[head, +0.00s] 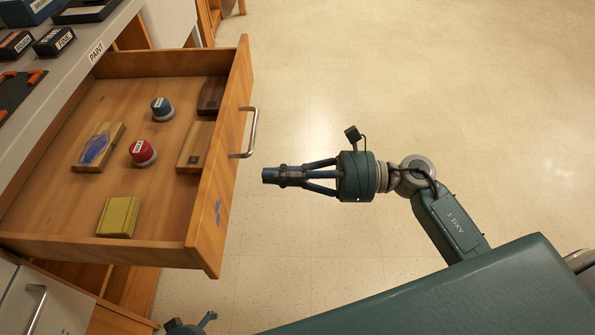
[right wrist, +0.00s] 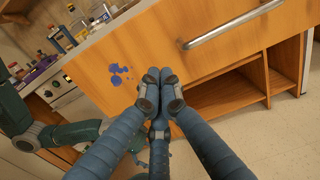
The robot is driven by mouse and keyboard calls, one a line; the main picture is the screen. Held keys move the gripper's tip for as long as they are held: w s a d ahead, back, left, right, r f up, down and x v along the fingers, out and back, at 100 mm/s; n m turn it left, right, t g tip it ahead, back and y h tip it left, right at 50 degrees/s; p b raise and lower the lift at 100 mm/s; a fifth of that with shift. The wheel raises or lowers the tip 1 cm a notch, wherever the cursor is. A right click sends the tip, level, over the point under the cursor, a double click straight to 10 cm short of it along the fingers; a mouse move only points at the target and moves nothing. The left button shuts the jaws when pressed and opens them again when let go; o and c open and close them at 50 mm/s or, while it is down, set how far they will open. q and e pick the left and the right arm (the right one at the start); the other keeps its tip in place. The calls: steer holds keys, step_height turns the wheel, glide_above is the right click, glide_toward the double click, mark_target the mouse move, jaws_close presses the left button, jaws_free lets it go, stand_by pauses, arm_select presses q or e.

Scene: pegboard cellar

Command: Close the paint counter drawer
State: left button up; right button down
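The paint counter drawer (head: 240,85) is pulled well out of the counter marked PAINT. Its wooden front, with a blue smear, also shows in the right wrist view (right wrist: 150,50). The metal bar handle (head: 252,134) is on that front and crosses the top of the right wrist view (right wrist: 232,25). My right gripper (head: 266,175) is to the right of the drawer front, apart from it in the head view. Its fingers are together and empty (right wrist: 155,76). My left gripper (head: 203,322) shows only partly at the bottom edge; its fingers are unclear.
The drawer holds a blue tin (head: 162,108), a red tin (head: 143,153), a yellow sponge-like block (head: 119,217) and several wooden blocks. Boxes (head: 54,41) stand on the counter top (head: 70,75). The tiled floor (head: 380,70) right of the drawer is clear.

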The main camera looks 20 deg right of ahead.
mark_target(227, 174)
steer(key=x, duration=0.6)
steer(key=shift+w+a+p, duration=0.15)
steer(key=shift+a+p, duration=0.2)
arm_select(q)
steer(key=f, duration=0.1)
steer(key=s+f, duration=0.1)
steer(key=shift+s+a+f, duration=0.1)
steer(key=shift+s+f, duration=0.15)
steer(key=shift+f, duration=0.15)
